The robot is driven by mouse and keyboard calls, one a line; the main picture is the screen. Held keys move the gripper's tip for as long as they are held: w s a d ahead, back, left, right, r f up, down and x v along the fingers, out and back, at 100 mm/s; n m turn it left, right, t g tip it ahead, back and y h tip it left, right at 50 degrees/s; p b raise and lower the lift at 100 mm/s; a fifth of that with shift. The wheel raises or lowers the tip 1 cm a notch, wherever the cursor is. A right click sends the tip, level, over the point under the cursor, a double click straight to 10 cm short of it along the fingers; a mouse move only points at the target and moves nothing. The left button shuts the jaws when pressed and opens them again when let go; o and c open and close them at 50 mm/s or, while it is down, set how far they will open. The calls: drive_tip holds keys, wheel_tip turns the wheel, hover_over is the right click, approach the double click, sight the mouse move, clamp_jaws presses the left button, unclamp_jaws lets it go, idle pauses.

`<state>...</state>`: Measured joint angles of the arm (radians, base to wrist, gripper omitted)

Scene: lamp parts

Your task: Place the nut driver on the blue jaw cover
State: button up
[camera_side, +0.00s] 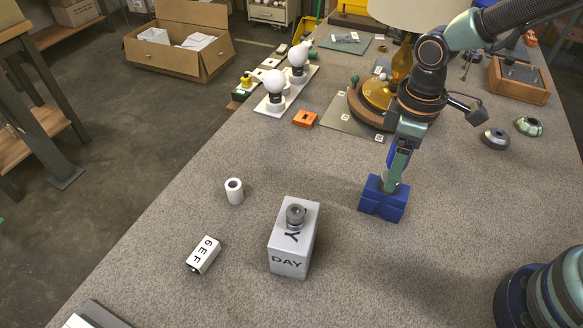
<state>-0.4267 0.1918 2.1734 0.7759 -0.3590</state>
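The blue jaw cover (383,199) appears as a dark blue block on the grey bench top, right of the middle. My gripper (397,163) points down right above it, with its teal fingers close together. A slim grey-green piece (391,182) shows between the fingertips and the block's top. It may be part of the nut driver or a fingertip; I cannot tell which. Whether it touches the block is unclear. No nut driver shows clearly elsewhere on the bench. The finger gap is hidden from this side.
A grey block (289,262) marked DAY with a round knob stands left of the jaw cover. A white cylinder (234,191) and a white marked block (204,255) lie farther left. The lamp's amber base (378,94) and an orange part (305,118) are behind.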

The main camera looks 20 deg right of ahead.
drive_tip(key=shift+r, duration=0.1)
wheel_tip(320, 180, up, 11)
drive_tip(key=shift+f, duration=0.1)
drive_tip(key=shift+r, duration=0.65)
drive_tip(key=s+d+r+m+t, duration=0.1)
drive_tip(key=d+m+t, duration=0.1)
drive_tip(key=d+m, duration=0.2)
drive_tip(key=s+d+r+m+t, duration=0.1)
drive_tip(key=d+m+t, duration=0.2)
drive_tip(key=d, duration=0.7)
drive_tip(key=shift+s+r+m+t, duration=0.3)
drive_tip(key=shift+r+m, duration=0.05)
drive_tip(key=shift+m, duration=0.65)
